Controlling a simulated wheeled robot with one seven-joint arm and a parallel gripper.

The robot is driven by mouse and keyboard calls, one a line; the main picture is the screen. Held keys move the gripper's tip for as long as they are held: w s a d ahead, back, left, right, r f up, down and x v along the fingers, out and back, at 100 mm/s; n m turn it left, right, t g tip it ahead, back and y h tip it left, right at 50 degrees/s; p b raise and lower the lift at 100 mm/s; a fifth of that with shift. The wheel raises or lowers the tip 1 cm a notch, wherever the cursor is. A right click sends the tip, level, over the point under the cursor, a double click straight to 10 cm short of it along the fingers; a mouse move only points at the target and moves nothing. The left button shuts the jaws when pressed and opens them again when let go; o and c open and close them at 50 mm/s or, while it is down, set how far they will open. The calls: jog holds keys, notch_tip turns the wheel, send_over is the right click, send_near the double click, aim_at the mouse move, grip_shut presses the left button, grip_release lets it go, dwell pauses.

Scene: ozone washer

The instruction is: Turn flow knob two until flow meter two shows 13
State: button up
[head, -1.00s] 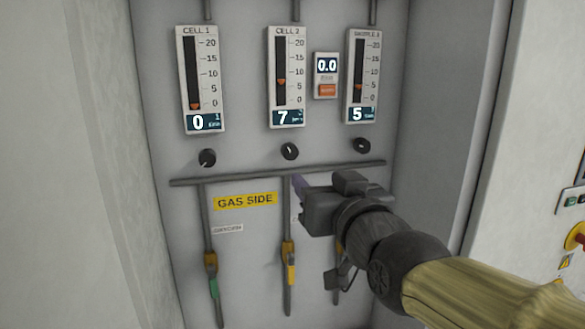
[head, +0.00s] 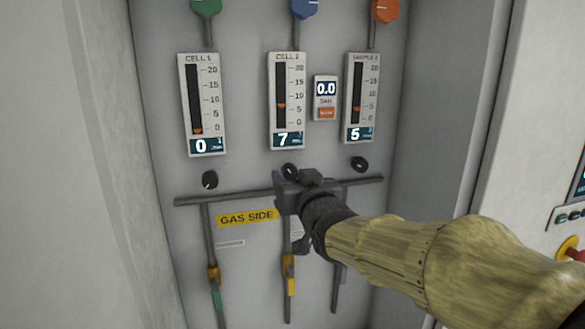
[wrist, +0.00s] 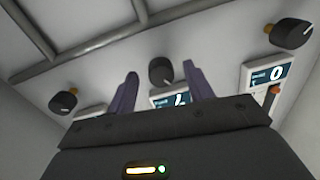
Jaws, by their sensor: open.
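Flow meter two (head: 286,100), labelled CELL 2, shows 7 on its display, with its orange marker between 5 and 10. Flow knob two (head: 290,170) is the black round knob below it. In the head view my gripper (head: 284,181) is at this knob and partly overlaps its lower edge. In the wrist view the knob (wrist: 161,71) appears between the two purple fingers, with a gap on each side. My gripper is open and empty. Whether a finger touches the knob cannot be told.
Flow meter one (head: 202,104) shows 0 and the right meter (head: 361,97) shows 5. Their black knobs (head: 210,180) (head: 359,164) sit to either side. A horizontal grey pipe (head: 232,196) runs just below the knobs. A small display box (head: 326,98) reads 0.0.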

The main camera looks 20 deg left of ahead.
jog(key=shift+w+a, duration=0.4)
jog(key=shift+w, duration=0.15)
jog(key=c, duration=1)
